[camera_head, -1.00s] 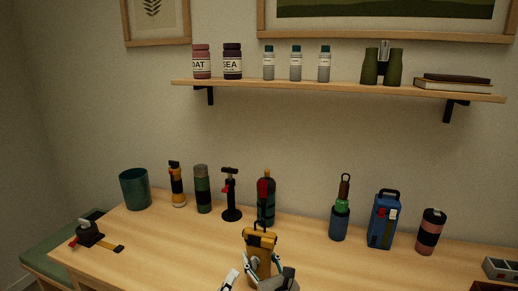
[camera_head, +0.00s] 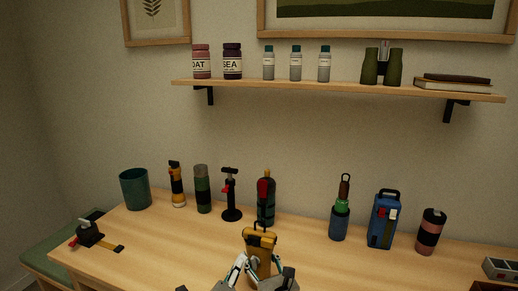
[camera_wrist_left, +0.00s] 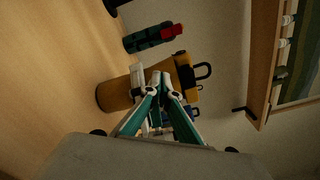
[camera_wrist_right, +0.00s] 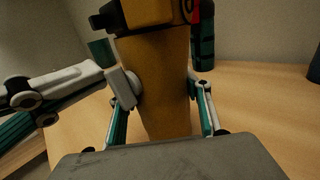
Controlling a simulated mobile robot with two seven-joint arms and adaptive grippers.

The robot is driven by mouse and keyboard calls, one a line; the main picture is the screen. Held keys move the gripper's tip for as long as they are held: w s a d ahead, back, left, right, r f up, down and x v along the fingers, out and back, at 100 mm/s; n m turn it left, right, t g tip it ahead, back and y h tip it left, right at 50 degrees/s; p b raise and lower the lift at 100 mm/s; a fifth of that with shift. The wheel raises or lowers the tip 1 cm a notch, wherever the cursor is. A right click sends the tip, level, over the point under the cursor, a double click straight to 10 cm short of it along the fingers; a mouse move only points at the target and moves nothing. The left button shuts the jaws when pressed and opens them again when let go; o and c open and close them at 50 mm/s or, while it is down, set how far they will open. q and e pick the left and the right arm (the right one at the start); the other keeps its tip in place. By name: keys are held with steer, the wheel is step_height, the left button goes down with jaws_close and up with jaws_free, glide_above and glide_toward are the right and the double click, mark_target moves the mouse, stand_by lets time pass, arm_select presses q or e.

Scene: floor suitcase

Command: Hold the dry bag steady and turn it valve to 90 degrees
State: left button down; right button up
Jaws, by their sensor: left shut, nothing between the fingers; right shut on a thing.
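The dry bag (camera_head: 260,243) is ochre yellow with a dark top and carry loop, upright at the front middle of the table. In the right wrist view the bag (camera_wrist_right: 160,75) stands between the fingers of my right gripper (camera_wrist_right: 160,92), which is shut on its body. A dark knob (camera_wrist_right: 105,18), perhaps the valve, sticks out at the bag's upper left. My left gripper (camera_head: 239,265) is shut and empty, close beside the bag's left side. In the left wrist view its fingertips (camera_wrist_left: 160,80) meet in front of the bag (camera_wrist_left: 185,75); whether they touch it I cannot tell.
Behind the bag stand a dark bottle with red (camera_head: 265,200), a black pump (camera_head: 231,200) and several flasks. A blue bag (camera_head: 383,220) and a pink-black cup (camera_head: 430,232) are at right. The table's left front is mostly clear. A shelf (camera_head: 340,88) hangs above.

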arm_select(q)
steer(key=shift+s+d+f, duration=0.2)
steer(key=shift+d+f, duration=0.1)
steer(key=shift+d, duration=0.3)
stand_by(0.9)
steer(key=shift+d+r, duration=0.2)
steer(key=shift+r, duration=0.1)
stand_by(0.4)
steer(key=shift+a+r, duration=0.1)
steer(key=shift+r, duration=0.05)
steer(key=shift+a+r, duration=0.1)
steer(key=shift+a, duration=0.15)
steer(key=v, duration=0.6)
steer(key=shift+w+a, duration=0.1)
